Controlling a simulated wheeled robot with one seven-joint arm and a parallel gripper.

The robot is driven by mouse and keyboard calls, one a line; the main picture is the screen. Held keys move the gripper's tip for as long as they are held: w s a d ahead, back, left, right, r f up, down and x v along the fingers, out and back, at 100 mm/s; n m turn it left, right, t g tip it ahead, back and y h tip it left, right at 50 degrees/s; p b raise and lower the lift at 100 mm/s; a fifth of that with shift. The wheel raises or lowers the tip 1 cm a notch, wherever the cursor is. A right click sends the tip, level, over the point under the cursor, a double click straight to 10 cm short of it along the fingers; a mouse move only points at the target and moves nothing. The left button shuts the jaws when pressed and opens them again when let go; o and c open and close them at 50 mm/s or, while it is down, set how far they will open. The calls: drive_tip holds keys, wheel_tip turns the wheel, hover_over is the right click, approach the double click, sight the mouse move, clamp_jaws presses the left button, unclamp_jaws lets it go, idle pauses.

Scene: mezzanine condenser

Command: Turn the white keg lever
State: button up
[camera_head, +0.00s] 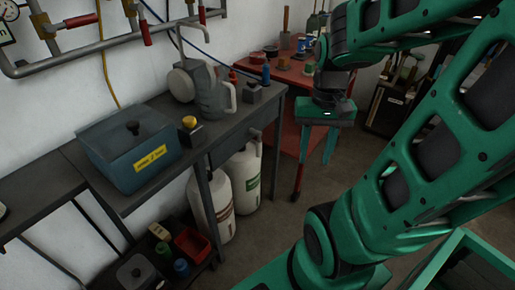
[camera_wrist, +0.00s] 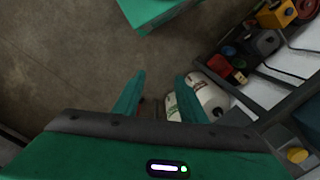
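Two white kegs stand on the floor under the dark bench: one with a green label (camera_head: 245,177) and one with a reddish label (camera_head: 219,207). A small dark fitting (camera_head: 256,134) shows above the green-labelled keg; I cannot tell whether it is the lever. My gripper (camera_head: 316,161) points down, right of the kegs and apart from them. Its two green fingers are spread and empty. In the wrist view my gripper (camera_wrist: 159,75) is over the floor, with white keg bodies (camera_wrist: 212,94) beside and partly behind the right finger. No lever is clear there.
The dark bench (camera_head: 150,198) carries a blue-grey box (camera_head: 130,152), a yellow-topped button (camera_head: 190,124) and a grey jug (camera_head: 212,95). A red table (camera_head: 280,76) stands behind. The lower shelf holds a red bin (camera_head: 192,245). Floor (camera_head: 275,215) right of the kegs is clear.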

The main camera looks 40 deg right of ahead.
drive_tip(key=w+d+f+m+y, duration=0.2)
drive_tip(key=w+f+m+y, duration=0.15)
drive_tip(key=w+f, duration=0.65)
drive_tip(key=m+t+y, duration=0.6)
drive_tip(key=m+t, duration=1)
drive_tip(key=m, duration=0.3)
approach(259, 147)
drive_tip(key=shift+h, duration=0.35)
drive_tip(key=x, duration=1)
drive_tip(key=shift+w+d+f, duration=0.2)
drive_tip(key=shift+w+f, duration=0.2)
drive_tip(key=shift+w, duration=0.05)
drive_tip(key=shift+c, duration=0.4)
clamp_jaws()
